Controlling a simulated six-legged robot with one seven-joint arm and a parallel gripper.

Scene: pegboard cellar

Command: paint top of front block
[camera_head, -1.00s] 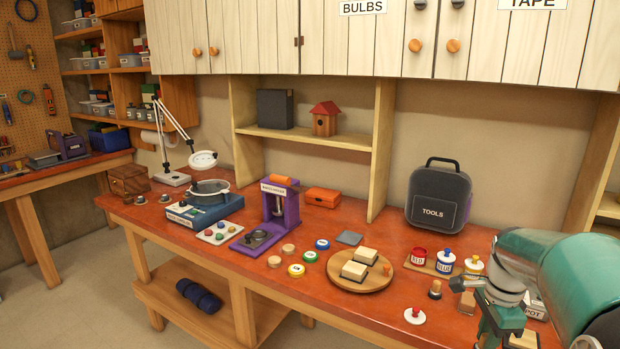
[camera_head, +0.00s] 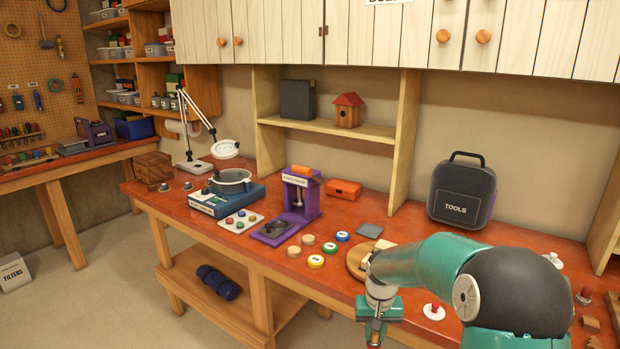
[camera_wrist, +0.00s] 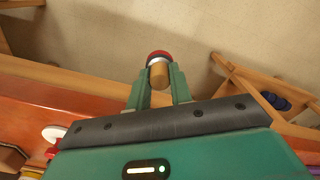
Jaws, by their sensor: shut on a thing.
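The round wooden tray (camera_head: 355,262) shows only at its left edge; my arm covers the rest. A cream block (camera_head: 385,244) shows partly at the back of the tray. The front block is hidden behind my arm. My gripper (camera_head: 374,330) hangs in front of the bench edge, below and in front of the tray. In the wrist view, my gripper (camera_wrist: 158,88) is shut on a short paint dauber (camera_wrist: 158,74) with a wooden handle, a pale band and a red tip. The paint jars are hidden behind my arm.
A white lid with a red knob (camera_head: 433,312) lies on the bench right of my gripper. The tool case (camera_head: 462,192) stands behind. Floor in front of the bench is clear.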

